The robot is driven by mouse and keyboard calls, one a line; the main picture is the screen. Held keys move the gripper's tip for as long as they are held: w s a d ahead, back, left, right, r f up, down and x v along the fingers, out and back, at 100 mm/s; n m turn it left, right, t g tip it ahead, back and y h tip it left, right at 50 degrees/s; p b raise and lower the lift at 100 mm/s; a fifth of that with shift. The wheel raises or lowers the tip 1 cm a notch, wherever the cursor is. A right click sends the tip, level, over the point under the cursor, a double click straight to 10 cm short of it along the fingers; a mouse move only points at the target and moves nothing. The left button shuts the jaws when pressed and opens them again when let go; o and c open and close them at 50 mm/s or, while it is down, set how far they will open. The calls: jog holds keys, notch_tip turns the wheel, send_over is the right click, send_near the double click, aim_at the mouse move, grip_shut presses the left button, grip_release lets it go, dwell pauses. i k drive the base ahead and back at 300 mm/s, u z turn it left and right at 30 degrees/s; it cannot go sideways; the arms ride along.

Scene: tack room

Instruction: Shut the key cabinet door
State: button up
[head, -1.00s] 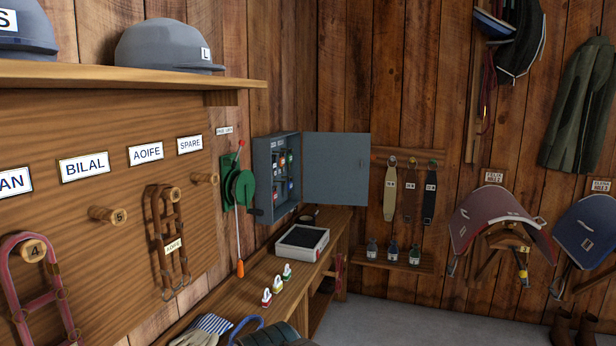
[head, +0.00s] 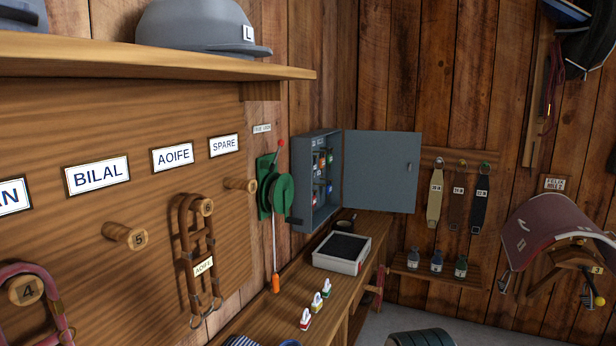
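The key cabinet (head: 307,200) is a grey box on the wooden wall, near the middle of the head view. Its door (head: 381,172) stands wide open, swung out to the right, with a small dark handle near its free edge. Several coloured key tags (head: 321,175) hang inside the cabinet. My gripper is not in view.
A green reel (head: 276,193) hangs just left of the cabinet. Grey floor shows beyond the bench.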

aim_at(377, 178)
jog(key=z, duration=0.6)
jog(key=i, duration=1.65)
jog(key=z, duration=0.65)
jog(key=i, duration=1.6)
jog(key=u, duration=0.1)
